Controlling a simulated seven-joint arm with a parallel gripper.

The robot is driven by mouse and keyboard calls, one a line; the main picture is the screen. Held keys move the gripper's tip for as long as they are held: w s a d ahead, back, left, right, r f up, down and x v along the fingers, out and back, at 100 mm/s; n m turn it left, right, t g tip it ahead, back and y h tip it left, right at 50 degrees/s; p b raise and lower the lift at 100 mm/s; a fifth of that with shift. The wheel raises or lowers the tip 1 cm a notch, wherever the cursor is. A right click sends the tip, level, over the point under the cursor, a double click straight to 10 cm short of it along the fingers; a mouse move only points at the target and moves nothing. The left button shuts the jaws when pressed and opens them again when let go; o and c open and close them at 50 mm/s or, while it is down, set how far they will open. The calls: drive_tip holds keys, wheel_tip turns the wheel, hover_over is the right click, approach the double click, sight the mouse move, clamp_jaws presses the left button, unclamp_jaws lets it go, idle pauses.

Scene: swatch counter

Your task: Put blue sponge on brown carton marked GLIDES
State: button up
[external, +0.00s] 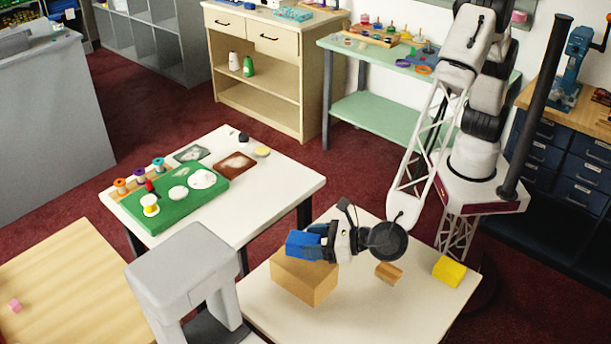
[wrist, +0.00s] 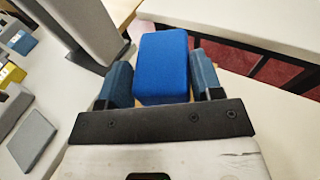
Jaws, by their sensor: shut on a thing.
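The blue sponge (external: 298,245) is a rounded block held between the fingers of my gripper (external: 318,243). In the wrist view the sponge (wrist: 161,68) fills the space between the two fingers. My gripper is shut on it. The brown carton (external: 312,283) stands on the white table at the front. The sponge appears over the carton's rear top edge; I cannot tell whether it touches the carton. No GLIDES marking is readable on the faces I see. My gripper and the sponge hide part of the carton's top.
A small wooden block (external: 388,272) and a yellow block (external: 449,272) lie right of the carton on the white table (external: 370,313). A grey stand (external: 185,262) rises at the left. Another table behind holds a green tray (external: 162,222) with spools and discs.

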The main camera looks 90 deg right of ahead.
drive_tip(key=shift+f, duration=0.1)
drive_tip(key=shift+f, duration=1.65)
drive_tip(key=shift+f, duration=0.1)
drive_tip(key=o, duration=0.9)
drive_tip(key=shift+o, duration=0.2)
drive_tip(key=shift+s, duration=0.1)
drive_tip(key=v, duration=1.2)
